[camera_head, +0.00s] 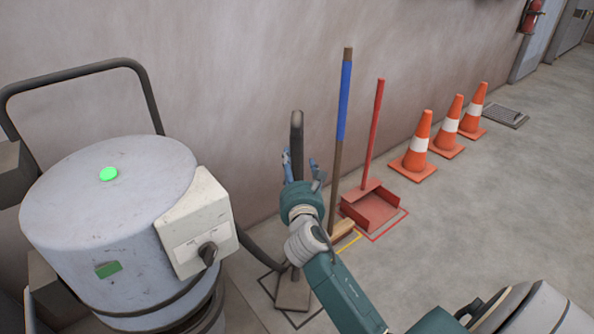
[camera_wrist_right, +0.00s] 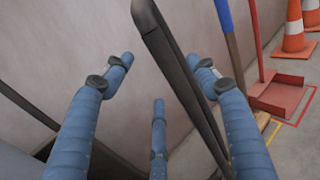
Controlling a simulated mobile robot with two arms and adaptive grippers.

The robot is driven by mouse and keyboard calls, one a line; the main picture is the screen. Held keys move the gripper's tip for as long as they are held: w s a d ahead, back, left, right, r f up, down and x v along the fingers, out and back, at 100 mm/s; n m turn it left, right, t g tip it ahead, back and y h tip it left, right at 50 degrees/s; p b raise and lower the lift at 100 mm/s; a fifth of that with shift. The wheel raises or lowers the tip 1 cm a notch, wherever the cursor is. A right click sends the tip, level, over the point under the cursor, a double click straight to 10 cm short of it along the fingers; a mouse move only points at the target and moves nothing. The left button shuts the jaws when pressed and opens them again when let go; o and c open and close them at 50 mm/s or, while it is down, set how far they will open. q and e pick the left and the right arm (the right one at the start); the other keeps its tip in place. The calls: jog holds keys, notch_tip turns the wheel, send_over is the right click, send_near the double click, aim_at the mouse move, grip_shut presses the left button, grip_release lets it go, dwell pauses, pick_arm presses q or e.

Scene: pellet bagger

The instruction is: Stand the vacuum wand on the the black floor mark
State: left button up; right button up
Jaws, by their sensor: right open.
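The vacuum wand (camera_head: 296,135) is a dark pole standing nearly upright near the wall. Its flat foot (camera_head: 292,291) rests on the floor within the black floor mark (camera_head: 294,326), a thin outline partly hidden by my arm. My right gripper (camera_head: 302,172) is open at the wand's upper part, hiding some of the pole. In the right wrist view the wand (camera_wrist_right: 178,70) slants between the spread blue fingers of the gripper (camera_wrist_right: 160,85), with visible gaps to the fingertips. My left gripper is not in view.
A grey vacuum drum (camera_head: 110,225) with a hose stands at left. Right of the wand are a blue-handled broom (camera_head: 344,100) on a yellow mark, a red dustpan (camera_head: 371,207) on a red mark, and orange cones (camera_head: 418,150). The floor at right is clear.

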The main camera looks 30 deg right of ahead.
jog(key=s+a+f+m+g+y, duration=0.2)
jog(key=s+a+f+m+g, duration=0.15)
jog(key=s+f+m, duration=0.35)
jog(key=s+a+f+m+g+y, duration=0.2)
jog(key=s+a+f+m, duration=0.2)
jog(key=s+f+m, duration=0.35)
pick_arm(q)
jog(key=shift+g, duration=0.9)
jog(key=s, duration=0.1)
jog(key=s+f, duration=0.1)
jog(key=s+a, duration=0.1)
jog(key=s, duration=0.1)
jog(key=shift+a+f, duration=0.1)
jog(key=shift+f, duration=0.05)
pick_arm(e)
jog(key=s+a+f+m+g+y, duration=0.2)
jog(key=s+a+m, duration=0.4)
jog(key=s, duration=0.3)
jog(key=s+a+f+m+g+y, duration=0.2)
jog(key=s+a+m, duration=0.4)
jog(key=s, duration=0.3)
jog(key=shift+s+f+m+g+y, duration=0.35)
jog(key=shift+m+g+y, duration=0.25)
jog(key=shift+m, duration=0.25)
pick_arm(q)
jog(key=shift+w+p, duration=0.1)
jog(key=shift+p, duration=0.25)
pick_arm(e)
jog(key=shift+r, duration=0.1)
